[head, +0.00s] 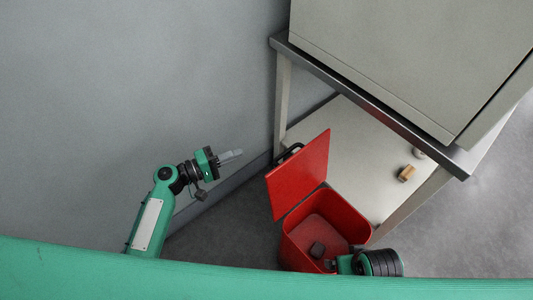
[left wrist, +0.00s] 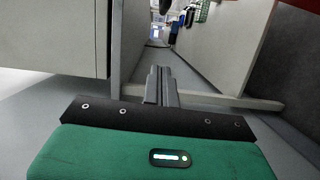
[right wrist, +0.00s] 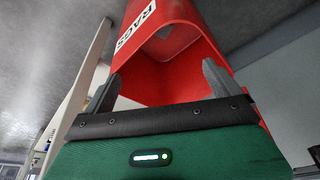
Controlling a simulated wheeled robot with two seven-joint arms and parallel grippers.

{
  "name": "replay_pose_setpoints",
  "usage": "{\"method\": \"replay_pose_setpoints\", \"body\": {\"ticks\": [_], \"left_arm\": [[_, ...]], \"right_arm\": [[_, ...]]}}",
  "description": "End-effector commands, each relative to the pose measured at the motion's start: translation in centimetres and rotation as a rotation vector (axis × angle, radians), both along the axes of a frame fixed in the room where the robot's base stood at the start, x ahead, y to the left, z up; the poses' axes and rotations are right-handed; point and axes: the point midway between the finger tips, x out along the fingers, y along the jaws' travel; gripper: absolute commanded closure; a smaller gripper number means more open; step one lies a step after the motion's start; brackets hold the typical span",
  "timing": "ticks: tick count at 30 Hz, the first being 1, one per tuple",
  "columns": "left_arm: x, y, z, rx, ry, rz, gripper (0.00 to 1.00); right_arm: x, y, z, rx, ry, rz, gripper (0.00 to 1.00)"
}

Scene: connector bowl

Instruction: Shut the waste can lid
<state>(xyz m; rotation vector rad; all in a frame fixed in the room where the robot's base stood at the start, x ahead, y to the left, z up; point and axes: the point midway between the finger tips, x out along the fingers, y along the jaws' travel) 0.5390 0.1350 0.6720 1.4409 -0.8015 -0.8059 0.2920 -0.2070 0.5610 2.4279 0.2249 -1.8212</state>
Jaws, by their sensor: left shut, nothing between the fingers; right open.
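In the right wrist view my right gripper (right wrist: 160,85) is open in front of the can (right wrist: 170,50), which is lettered "RAGS".
A steel table (head: 375,97) carrying a large grey cabinet (head: 410,50) stands right of the can. Its lower shelf (head: 350,150) holds a small tan block (head: 406,173) and a pale round object (head: 419,153). A grey wall lies behind my left arm.

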Motion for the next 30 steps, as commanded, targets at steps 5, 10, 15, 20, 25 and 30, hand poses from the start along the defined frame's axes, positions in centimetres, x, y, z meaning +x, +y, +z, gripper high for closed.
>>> {"method": "replay_pose_setpoints", "body": {"ticks": [5,10,15,20,25,30], "left_arm": [[0.7,-1.2,0.4,-0.009,-0.009,-0.003,1.00],[2.4,-3.9,0.5,-0.009,-0.009,-0.003,1.00],[4.3,-7.1,0.4,-0.008,-0.007,-0.003,1.00],[4.3,-9.5,0.3,-0.006,-0.005,-0.003,1.00],[2.9,-10.9,0.3,-0.007,-0.005,-0.003,1.00],[2.3,-11.4,0.1,-0.005,-0.007,-0.002,1.00]], "right_arm": [[0.0,0.0,0.1,0.005,0.001,-0.006,0.06],[0.0,0.1,-0.5,0.003,0.009,-0.005,0.06],[0.0,0.1,-1.2,0.002,0.016,-0.005,0.06],[0.0,0.1,-2.0,0.000,0.027,-0.005,0.06],[0.0,0.1,-3.2,-0.001,0.038,-0.004,0.06],[0.0,0.1,-3.6,-0.003,0.041,-0.005,0.06]]}}
